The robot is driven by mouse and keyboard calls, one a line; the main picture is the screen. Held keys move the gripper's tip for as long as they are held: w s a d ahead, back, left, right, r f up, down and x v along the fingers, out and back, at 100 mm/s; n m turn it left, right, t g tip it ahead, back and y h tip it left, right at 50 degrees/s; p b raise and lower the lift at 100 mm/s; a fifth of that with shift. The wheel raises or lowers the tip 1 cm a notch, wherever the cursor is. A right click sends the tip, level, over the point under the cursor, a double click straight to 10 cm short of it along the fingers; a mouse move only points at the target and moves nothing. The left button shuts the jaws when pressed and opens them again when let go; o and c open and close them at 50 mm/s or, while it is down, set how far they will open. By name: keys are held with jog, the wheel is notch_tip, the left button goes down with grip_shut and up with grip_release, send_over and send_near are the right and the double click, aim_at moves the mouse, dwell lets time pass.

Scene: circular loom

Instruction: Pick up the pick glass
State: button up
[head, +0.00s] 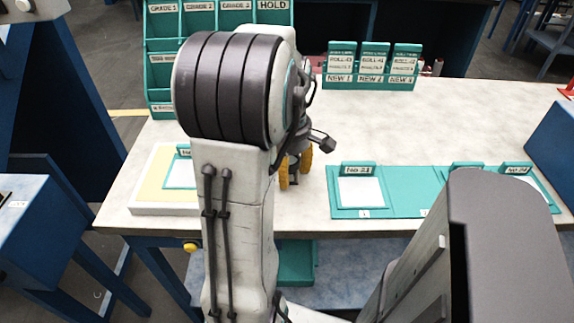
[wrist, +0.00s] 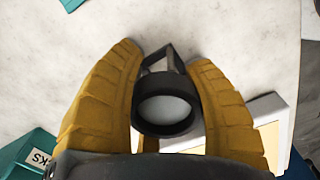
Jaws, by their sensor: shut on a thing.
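The pick glass (wrist: 165,126) shows in the wrist view as a black ring around a pale round lens, with a dark angular frame beyond it. It sits between the two yellow fingers of my gripper (wrist: 167,56), which are shut on it. In the head view my gripper (head: 294,169) is over the pale bench top, right of my arm. Only a small dark part shows between the fingers there, and my arm hides much around it. I cannot tell whether the pick glass touches the bench.
A teal board (head: 400,203) with a No 21 card lies at front right. A pale yellow tray (head: 150,188) is at left. Teal card racks (head: 370,82) and a grade rack (head: 163,50) stand behind.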

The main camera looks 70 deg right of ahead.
jog(key=shift+c, duration=1)
